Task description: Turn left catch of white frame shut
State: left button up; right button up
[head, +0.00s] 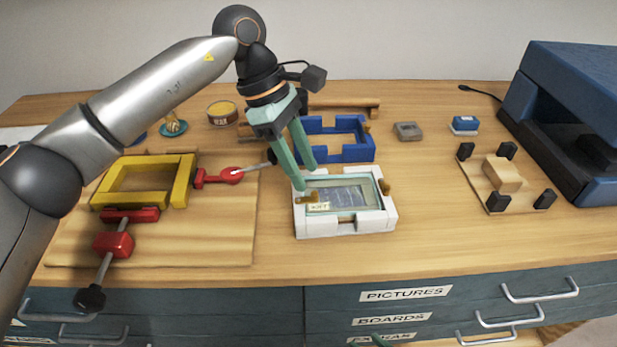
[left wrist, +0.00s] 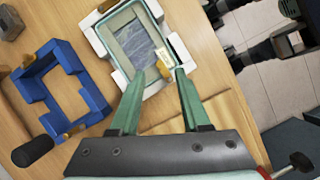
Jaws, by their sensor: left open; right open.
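The white frame (head: 345,227) lies on the bench with a glass pane and a grey picture inside, and a small paper label at its left. Its brass left catch (head: 307,197) sits at the left side of the frame; another brass catch (head: 386,187) is at the right. My left gripper (head: 307,178) is open, with its teal fingers pointing down just above the left catch. In the left wrist view the fingertips (left wrist: 160,73) are at the labelled end of the white frame (left wrist: 100,43); contact cannot be told. Only a teal sliver of my right gripper (head: 384,341) shows, low before the drawers.
A blue frame (head: 350,154) lies just behind the white one. A yellow frame (head: 140,202) with red clamps (head: 115,244) is on a board at left. A wooden block jig (head: 502,176) and a blue machine (head: 570,110) are at right.

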pick_arm(q)
jog(key=v, duration=0.9)
jog(key=shift+p, duration=0.4)
